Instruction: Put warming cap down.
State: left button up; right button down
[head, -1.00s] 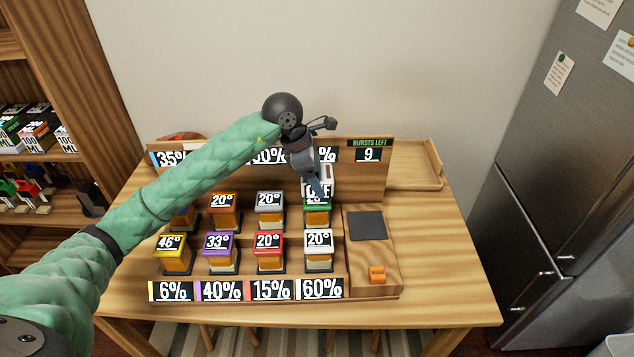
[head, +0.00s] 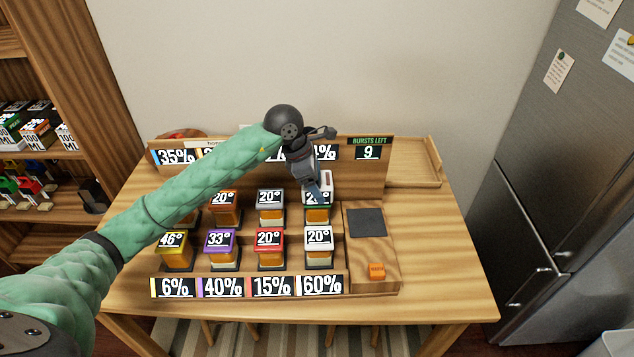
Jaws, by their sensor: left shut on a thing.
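My left gripper (head: 319,188) reaches over the back row of jars and is shut on the warming cap (head: 327,181), a small pale block. The cap is at the rightmost back jar (head: 317,214), which has amber contents and a green edge at its lid. The gripper hides part of the cap and of the label below it. I cannot tell whether the cap touches the jar. My right gripper is not in view.
Several other jars with coloured lids stand in two rows on the wooden rack, including a yellow one (head: 175,251) and a purple one (head: 221,249). A dark square pad (head: 366,222) and an orange block (head: 376,271) are to the right. An empty wooden tray (head: 432,181) lies at the back right.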

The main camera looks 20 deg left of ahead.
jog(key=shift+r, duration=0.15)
pick_arm(q)
jog(key=o, duration=1.3)
jog(key=shift+o, duration=0.2)
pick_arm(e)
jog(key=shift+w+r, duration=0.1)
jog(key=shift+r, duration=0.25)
